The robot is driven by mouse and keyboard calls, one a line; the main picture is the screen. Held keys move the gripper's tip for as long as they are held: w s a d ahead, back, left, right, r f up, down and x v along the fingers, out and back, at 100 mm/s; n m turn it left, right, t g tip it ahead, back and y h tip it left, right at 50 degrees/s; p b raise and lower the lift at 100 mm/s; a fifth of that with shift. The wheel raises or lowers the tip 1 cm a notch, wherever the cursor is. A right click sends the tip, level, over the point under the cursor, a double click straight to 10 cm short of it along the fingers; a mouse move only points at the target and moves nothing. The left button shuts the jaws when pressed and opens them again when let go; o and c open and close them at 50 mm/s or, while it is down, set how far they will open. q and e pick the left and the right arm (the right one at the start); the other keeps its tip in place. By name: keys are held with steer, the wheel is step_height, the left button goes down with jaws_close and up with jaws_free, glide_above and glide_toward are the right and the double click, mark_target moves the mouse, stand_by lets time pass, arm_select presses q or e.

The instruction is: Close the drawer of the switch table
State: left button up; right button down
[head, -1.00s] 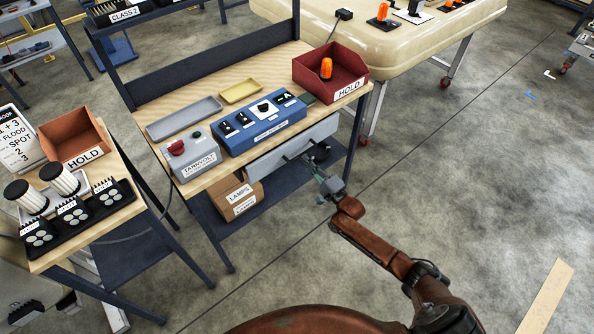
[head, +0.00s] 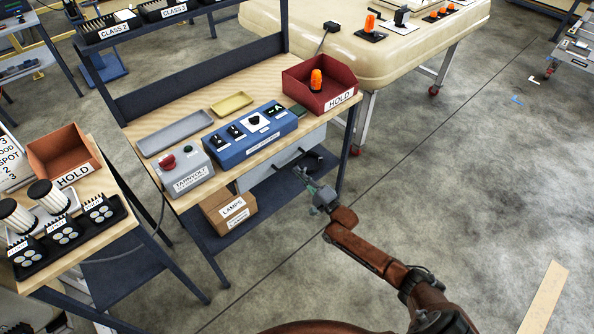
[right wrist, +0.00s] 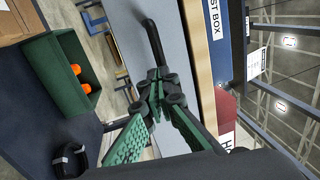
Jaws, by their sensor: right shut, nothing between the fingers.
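The switch table (head: 262,163) is a wood-topped bench with a dark frame. Its pale grey drawer (head: 255,178) sits under the right part of the top, with a dark bar handle (head: 288,163). In the head view the drawer front lies close under the table edge; I cannot tell if a small gap is left. My right gripper (head: 307,185) is shut and empty in front of the drawer. In the right wrist view, its green-padded fingers meet at the tips (right wrist: 158,82), near the drawer handle (right wrist: 154,42); contact is unclear. My left gripper is out of view.
On the top stand a blue switch box (head: 250,137), a grey box with a red button (head: 187,172), trays and a red HOLD bin (head: 318,85). A LAMPS carton (head: 229,207) is on the lower shelf. Open floor lies to the right.

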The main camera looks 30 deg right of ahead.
steer(key=p+v, duration=0.1)
steer(key=v, duration=1.1)
steer(key=shift+s, duration=0.15)
steer(key=s+d+f+n+g+h+p, duration=0.15)
steer(key=s+f, duration=0.25)
steer(key=f, duration=0.5)
steer(key=s+d+f+n+g+h, duration=0.2)
steer(key=s+f+n+g, duration=0.15)
steer(key=f, duration=0.65)
steer(key=s+f+n+g+h+p, duration=0.1)
steer(key=s+f+n+g+h, duration=0.3)
steer(key=s+f, duration=1.3)
steer(key=s+a+f+n+g, duration=0.2)
steer(key=s+f+g, duration=0.1)
steer(key=s, duration=1)
steer(key=s+a+f+n+g+y+p, duration=0.1)
steer(key=s+f, duration=0.4)
steer(key=s, duration=0.8)
steer(key=s+a+f+n+g+p, duration=0.1)
steer(key=s+a+f+n+g, duration=0.3)
steer(key=s, duration=0.9)
steer(key=shift+a+f+g+y, duration=0.35)
steer(key=shift+a+f+g, duration=0.15)
steer(key=shift+g, duration=0.5)
